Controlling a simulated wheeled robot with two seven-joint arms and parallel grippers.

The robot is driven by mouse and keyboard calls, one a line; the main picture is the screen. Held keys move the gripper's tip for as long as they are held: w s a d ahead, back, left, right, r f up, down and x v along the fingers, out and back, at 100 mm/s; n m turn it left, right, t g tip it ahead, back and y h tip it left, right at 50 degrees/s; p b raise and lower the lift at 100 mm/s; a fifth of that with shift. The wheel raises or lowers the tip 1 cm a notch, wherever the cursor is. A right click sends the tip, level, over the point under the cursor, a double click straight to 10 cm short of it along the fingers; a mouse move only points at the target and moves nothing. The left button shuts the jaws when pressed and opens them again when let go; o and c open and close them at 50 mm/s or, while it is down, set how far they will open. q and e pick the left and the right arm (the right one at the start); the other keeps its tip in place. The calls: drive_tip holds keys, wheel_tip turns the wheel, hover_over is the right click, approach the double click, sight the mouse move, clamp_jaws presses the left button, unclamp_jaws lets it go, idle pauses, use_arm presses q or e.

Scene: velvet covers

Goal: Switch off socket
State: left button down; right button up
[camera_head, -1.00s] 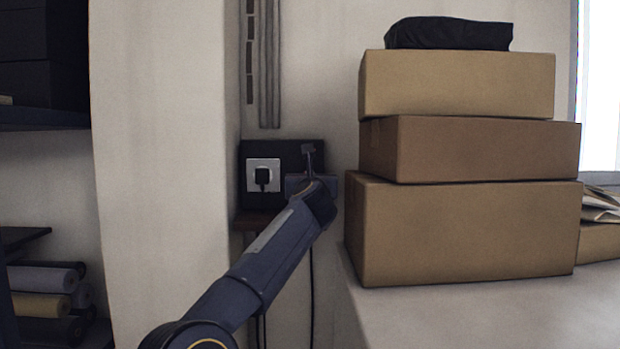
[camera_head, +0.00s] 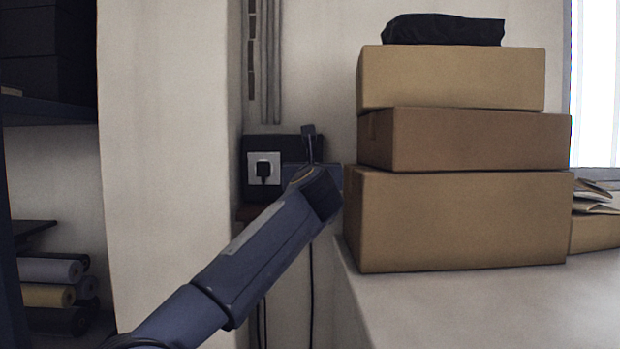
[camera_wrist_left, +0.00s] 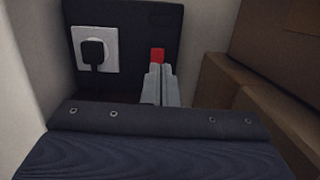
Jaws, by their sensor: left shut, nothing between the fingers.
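A white square socket (camera_head: 252,160) with a black plug (camera_head: 264,169) in it sits on a dark panel on the back wall. In the left wrist view the socket (camera_wrist_left: 110,39) and plug (camera_wrist_left: 93,51) are at the upper left. A small red part (camera_wrist_left: 157,54) shows against the panel (camera_wrist_left: 148,17), right of the socket. My left gripper (camera_wrist_left: 157,72) is shut and empty, its tips just below the red part in the picture. I cannot tell whether they touch it. In the head view my left arm hides the panel's lower right. My right gripper is not in view.
Stacked cardboard boxes (camera_head: 455,222) stand on a pale surface (camera_head: 470,305) close to the right of my left arm. A black bundle (camera_head: 443,29) lies on top. A wall edge (camera_head: 168,160) and a shelf with rolls (camera_head: 50,270) are at the left. Dark cables hang below the panel.

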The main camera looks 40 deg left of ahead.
use_arm(q)
drive_tip(key=shift+s+d+r, duration=0.25)
drive_tip(key=shift+s+d, duration=0.7)
drive_tip(key=shift+s, duration=0.2)
drive_tip(key=shift+d+r, duration=0.1)
